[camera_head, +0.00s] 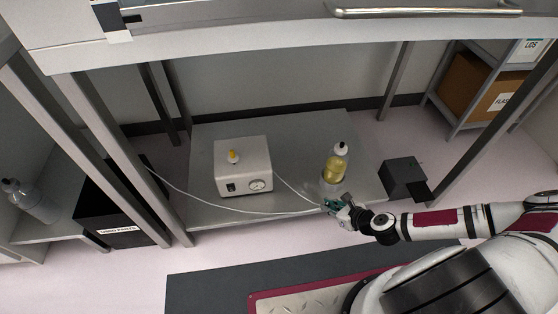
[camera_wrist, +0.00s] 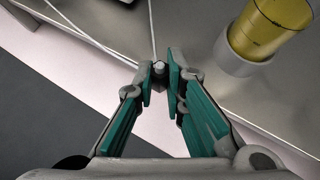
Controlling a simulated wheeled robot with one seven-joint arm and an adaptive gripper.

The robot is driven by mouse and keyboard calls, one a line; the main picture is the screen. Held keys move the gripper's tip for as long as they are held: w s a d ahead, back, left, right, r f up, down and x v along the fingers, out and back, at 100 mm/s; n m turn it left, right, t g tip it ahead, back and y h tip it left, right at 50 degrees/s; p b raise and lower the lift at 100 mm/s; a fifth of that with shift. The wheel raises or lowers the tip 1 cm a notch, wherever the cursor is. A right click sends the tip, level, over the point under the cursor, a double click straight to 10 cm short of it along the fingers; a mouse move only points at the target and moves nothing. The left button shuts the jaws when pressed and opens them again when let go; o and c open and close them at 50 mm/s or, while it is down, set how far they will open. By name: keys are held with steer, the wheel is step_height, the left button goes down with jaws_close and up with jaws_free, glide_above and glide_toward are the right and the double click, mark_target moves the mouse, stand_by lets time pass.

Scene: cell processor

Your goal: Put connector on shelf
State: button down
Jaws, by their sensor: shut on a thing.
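My gripper (camera_head: 333,205) is at the front edge of the low grey shelf (camera_head: 290,210), in front of the yellow bottle. In the wrist view its teal-padded fingers (camera_wrist: 160,78) are closed on the small grey connector (camera_wrist: 159,67). A thin white tube runs from the connector away over the shelf. In the head view the connector is too small to make out at the fingertips. In the wrist view the connector is near the shelf's front edge; I cannot tell whether it touches the shelf.
A white pump box (camera_head: 243,168) with a gauge stands on the shelf, with white tubes running from it. A bottle of yellow liquid (camera_head: 336,163) stands in a holder close to my gripper. A dark box (camera_head: 403,177) is at the right. The shelf's middle front is mostly clear.

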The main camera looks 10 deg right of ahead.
steer(key=s+a+f, duration=0.2)
steer(key=a+f, duration=0.1)
steer(key=f, duration=0.1)
steer(key=w+b, duration=0.1)
steer(key=w, duration=0.4)
steer(key=w+a+f+b, duration=0.1)
steer(key=w+b, duration=0.1)
steer(key=w, duration=0.3)
steer(key=w+a+b, duration=0.1)
steer(key=w, duration=0.4)
steer(key=shift+a+f+b, duration=0.1)
steer(key=shift+f+b, duration=1.35)
steer(key=shift+f, duration=0.6)
steer(key=shift+f, duration=0.15)
steer(key=c, duration=1.7)
jaws_free()
steer(key=shift+o, duration=0.2)
steer(key=p+v, duration=0.4)
steer(key=v, duration=0.8)
